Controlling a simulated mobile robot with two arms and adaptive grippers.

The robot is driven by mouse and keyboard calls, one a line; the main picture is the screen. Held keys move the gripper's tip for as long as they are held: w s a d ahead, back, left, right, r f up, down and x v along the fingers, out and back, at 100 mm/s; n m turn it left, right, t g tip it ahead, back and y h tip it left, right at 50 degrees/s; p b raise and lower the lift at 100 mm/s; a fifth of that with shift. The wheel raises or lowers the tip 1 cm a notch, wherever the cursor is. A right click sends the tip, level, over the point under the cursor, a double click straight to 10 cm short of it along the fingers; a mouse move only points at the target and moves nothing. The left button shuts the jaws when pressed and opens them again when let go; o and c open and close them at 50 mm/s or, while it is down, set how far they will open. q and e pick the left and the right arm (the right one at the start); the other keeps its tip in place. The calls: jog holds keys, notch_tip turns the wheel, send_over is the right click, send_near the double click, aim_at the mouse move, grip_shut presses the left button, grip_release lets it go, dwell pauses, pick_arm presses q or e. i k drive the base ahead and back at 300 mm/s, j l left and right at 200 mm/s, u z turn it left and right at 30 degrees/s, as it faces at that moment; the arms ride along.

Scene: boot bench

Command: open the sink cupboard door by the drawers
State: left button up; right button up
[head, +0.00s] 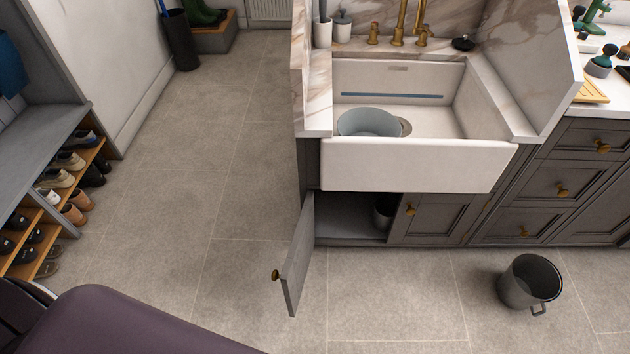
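The sink cupboard (350,214) is under a white sink (415,165). Its door by the drawers (436,222) is grey and looks shut, with a brass knob (410,209) near its upper left corner. The other cupboard door (298,255) stands swung open toward the floor, and the shelf space behind it shows a dark bin (383,212), partly hidden. The drawers (560,182) with brass knobs are to the right and look shut. Neither of my grippers is in view.
A grey bucket (522,284) stands on the floor in front of the drawers. The open left door juts into the floor space. Floor (390,290) between them is clear. A shoe rack (85,205) stands at the left. A basin (366,121) sits in the sink.

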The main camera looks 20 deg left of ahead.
aim_at(419, 218)
jog(key=j+z, duration=0.15)
jog(key=j, duration=0.5)
jog(key=j+z, duration=0.15)
jog(key=j, duration=0.5)
jog(key=k+j+z, duration=0.15)
jog(key=j, duration=0.5)
